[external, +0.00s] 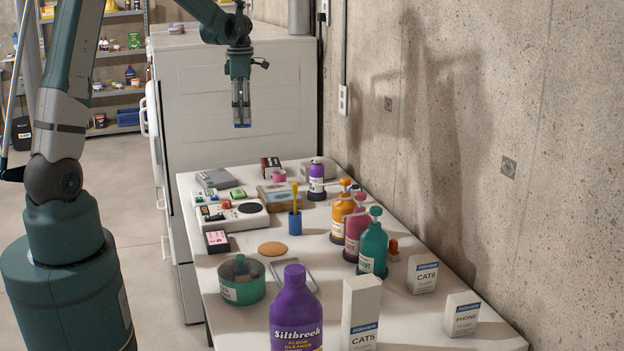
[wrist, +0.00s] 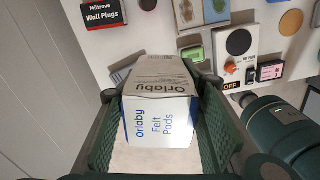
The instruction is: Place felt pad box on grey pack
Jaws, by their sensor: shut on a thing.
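The felt pad box (wrist: 158,112) is white and grey with "Orlaby Felt Pads" on it. It sits between the two fingers of my gripper (wrist: 160,135) in the wrist view. In the external view my gripper (external: 241,112) points down, shut on the box, well above the table's far end. Only a small piece of the box shows there, at the fingertips. A flat grey pack (external: 214,178) lies at the table's back left corner, apart from the box. In the wrist view the held box hides most of that area.
A blue cup (external: 295,223), bottles (external: 367,243) and cartons (external: 424,275) stand nearer. A white cabinet (external: 235,100) rises behind the table.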

